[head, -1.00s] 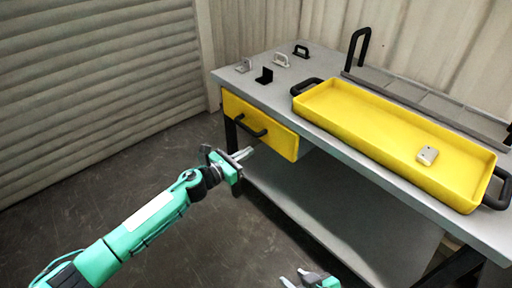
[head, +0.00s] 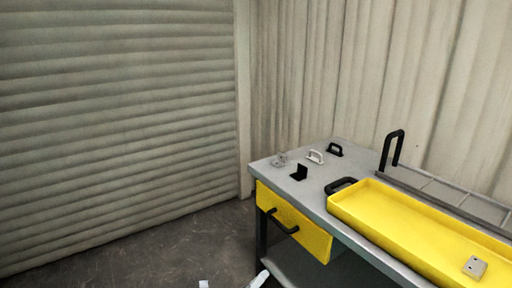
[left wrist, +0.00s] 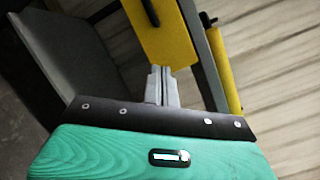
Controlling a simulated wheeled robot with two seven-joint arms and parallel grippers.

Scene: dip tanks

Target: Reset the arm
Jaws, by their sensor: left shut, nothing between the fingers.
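My left gripper (left wrist: 162,86) shows in the left wrist view with its two grey fingers together and nothing between them. In the head view only a pale tip of it (head: 258,280) seems to show at the bottom edge, below the yellow drawer (head: 292,222); the rest of that arm is out of frame. In the left wrist view the fingers point towards the drawer front (left wrist: 165,35) and the bench edge, with no contact that I can make out. My right gripper is not in view.
The grey bench (head: 312,177) carries a yellow tray (head: 395,222) with a pale block (head: 475,267) in it. Small handles and a black bracket (head: 299,172) stand at its far left end. A grey rack (head: 450,197) lies behind the tray.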

